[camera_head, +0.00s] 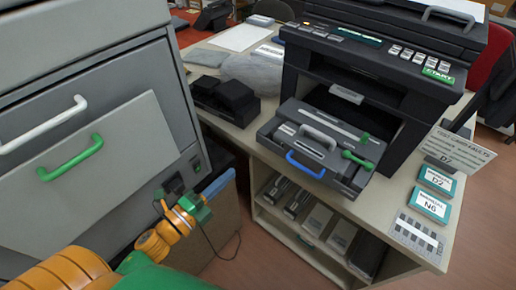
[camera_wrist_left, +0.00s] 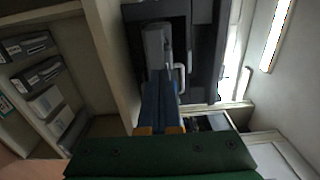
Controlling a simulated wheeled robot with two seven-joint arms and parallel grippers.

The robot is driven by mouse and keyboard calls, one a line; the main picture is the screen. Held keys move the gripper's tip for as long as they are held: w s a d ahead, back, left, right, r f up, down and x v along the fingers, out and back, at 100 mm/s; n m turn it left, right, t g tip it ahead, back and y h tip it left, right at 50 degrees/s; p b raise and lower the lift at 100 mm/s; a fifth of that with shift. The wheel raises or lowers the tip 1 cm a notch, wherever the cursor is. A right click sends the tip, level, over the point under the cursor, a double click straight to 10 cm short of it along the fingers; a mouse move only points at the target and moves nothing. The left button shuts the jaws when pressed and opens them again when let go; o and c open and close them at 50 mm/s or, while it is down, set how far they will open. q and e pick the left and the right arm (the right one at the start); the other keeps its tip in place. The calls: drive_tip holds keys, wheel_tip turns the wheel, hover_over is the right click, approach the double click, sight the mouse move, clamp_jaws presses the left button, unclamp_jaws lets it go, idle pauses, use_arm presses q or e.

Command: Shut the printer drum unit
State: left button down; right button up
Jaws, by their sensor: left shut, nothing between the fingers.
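The printer (camera_head: 400,85) stands on the desk. Its grey drum unit (camera_head: 268,133) is pulled out at the front, with a grey carry handle, a blue handle (camera_head: 305,165) on its front edge and green levers (camera_head: 357,158) on its right. My left gripper (camera_head: 228,177) is low and left of the drum unit, apart from it, with its blue fingers shut and empty. Its fingers also show in the left wrist view (camera_wrist_left: 159,98), in front of a dark body with pale handles that I cannot identify for sure. My right gripper is not in view.
A grey cabinet (camera_head: 110,75) with white and green handles fills the left. A black device (camera_head: 225,98) sits on the desk left of the drum unit. Teal boxes (camera_head: 430,205) lie at the right. Shelves under the desk hold several cartridges (camera_head: 318,218), also in the wrist view (camera_wrist_left: 40,75).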

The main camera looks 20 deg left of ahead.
sight(266, 141)
use_arm(q)
drive_tip(key=p+x, duration=0.1)
drive_tip(key=x, duration=1.1)
drive_tip(key=shift+w+d+f, duration=0.1)
drive_tip(key=shift+w, duration=0.25)
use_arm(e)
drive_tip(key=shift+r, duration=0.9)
